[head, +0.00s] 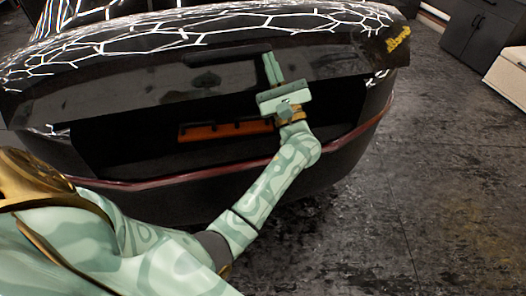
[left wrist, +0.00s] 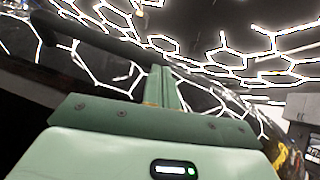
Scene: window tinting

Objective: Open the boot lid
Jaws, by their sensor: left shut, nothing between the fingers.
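The boot lid (head: 140,88) of a black car with white hexagon lines fills the upper part of the head view. It stands partly raised, with a dark opening below its lower edge. A dark bar, likely a handle, (head: 215,60) sits on the lid; it also shows in the left wrist view (left wrist: 85,38). My left gripper (head: 271,68) is shut and empty, its fingers pointing up in front of the lid, just right of the bar. Its closed fingers show in the left wrist view (left wrist: 161,85). I cannot tell whether they touch the lid. My right gripper is not in view.
An orange-red item (head: 225,130) lies inside the boot opening. The bumper has a red edge (head: 165,182). Dark cabinets (head: 475,28) and a pale box (head: 509,75) stand at the upper right. The dark floor (head: 430,170) at the right is clear.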

